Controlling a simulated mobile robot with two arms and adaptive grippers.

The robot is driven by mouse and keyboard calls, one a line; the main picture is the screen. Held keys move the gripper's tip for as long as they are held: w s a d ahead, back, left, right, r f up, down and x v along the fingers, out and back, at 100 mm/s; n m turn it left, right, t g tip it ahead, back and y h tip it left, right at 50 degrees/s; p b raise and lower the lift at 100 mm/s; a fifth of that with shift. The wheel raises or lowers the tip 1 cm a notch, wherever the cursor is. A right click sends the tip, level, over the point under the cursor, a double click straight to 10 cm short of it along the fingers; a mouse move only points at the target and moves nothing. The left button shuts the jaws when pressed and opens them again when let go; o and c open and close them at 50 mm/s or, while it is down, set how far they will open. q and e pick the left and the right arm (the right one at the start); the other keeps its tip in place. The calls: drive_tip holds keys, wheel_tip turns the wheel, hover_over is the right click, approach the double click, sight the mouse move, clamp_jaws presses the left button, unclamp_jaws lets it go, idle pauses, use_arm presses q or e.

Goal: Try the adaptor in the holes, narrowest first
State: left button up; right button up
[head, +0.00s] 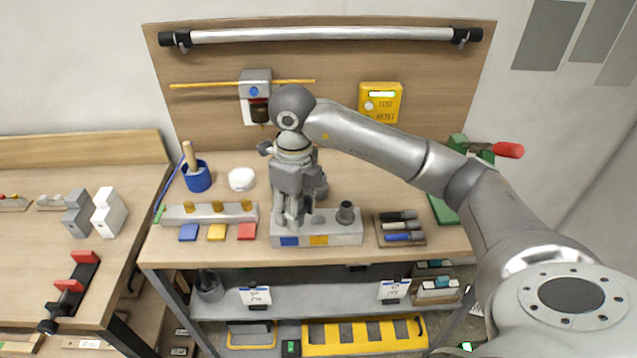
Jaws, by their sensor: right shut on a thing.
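My right gripper (292,222) points straight down over the left part of a light grey block (330,239) near the front of the bench. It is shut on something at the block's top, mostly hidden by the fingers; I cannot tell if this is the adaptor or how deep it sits. The block's front has a blue patch (289,241) and a yellow patch (319,240). A dark stepped cylinder (346,213) stands upright on the block's right part. The holes cannot be made out. My left gripper is not in view.
Left of the block are a grey bar (180,214) with brass knobs, and blue, yellow and red plates. A tray (407,241) with markers lies right. Behind are a blue pot (197,179) and white lump (241,179). A red-handled green device (480,150) stands far right.

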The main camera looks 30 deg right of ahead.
drive_tip(key=m, duration=0.1)
drive_tip(key=d+m, duration=0.1)
drive_tip(key=m, duration=0.1)
drive_tip(key=w+m, duration=0.1)
drive_tip(key=m, duration=0.1)
drive_tip(key=shift+d+p, duration=0.15)
drive_tip(key=shift+p, duration=0.15)
drive_tip(key=m, duration=0.3)
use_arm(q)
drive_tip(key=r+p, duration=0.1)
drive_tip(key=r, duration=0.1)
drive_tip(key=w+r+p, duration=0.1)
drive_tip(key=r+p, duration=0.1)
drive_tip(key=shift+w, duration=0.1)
use_arm(e)
drive_tip(key=m, duration=2)
approach(318, 214)
drive_tip(key=shift+s+a+r, duration=0.45)
drive_tip(key=shift+s+a, duration=0.25)
drive_tip(key=shift+s, duration=0.1)
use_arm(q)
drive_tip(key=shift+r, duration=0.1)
use_arm(e)
drive_tip(key=shift+r+h, duration=0.1)
drive_tip(key=shift+h, duration=0.2)
